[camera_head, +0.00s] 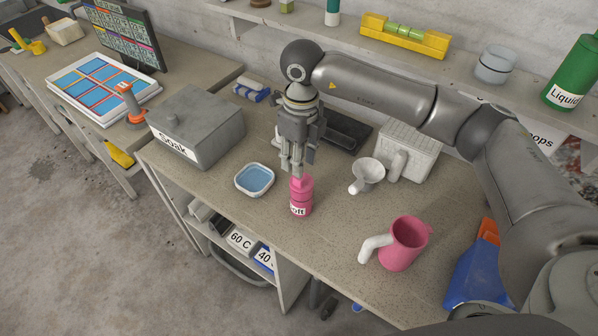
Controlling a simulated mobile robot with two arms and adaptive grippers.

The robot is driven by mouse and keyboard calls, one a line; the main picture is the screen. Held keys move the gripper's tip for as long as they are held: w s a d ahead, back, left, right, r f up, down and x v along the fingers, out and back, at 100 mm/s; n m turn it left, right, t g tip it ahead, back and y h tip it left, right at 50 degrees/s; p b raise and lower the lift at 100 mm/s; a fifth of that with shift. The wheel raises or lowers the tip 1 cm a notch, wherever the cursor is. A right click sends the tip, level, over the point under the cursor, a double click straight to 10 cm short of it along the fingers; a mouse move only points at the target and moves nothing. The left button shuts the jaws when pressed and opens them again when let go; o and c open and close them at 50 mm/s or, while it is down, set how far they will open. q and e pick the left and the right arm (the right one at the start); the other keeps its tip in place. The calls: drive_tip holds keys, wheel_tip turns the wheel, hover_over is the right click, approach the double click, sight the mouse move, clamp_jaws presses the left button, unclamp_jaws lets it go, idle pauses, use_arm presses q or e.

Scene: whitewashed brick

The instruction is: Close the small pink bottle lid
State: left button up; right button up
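The small pink bottle (301,203) stands upright on the workbench, left of the pink jug, with a white label that reads "oft" in the visible part. My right gripper (292,174) points straight down at the bottle's top, its fingertips at the pink cap. The fingers look close together around the cap region, but whether they grip it cannot be told. The lid's seating on the bottle is partly hidden by the fingers. My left gripper is not in view.
A grey box labelled "Soak" (205,122) and a blue-filled dish (254,180) stand left of the bottle. A white funnel (368,172) and pink jug (408,243) stand to the right. The bench's front edge is close to the bottle.

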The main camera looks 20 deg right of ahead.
sight(298, 179)
wheel_tip(298, 179, down, 6)
drive_tip(key=shift+s+a+r+p, duration=0.1)
drive_tip(key=shift+r+p, duration=0.15)
drive_tip(key=shift+p, duration=0.7)
drive_tip(key=shift+f, duration=0.6)
clamp_jaws()
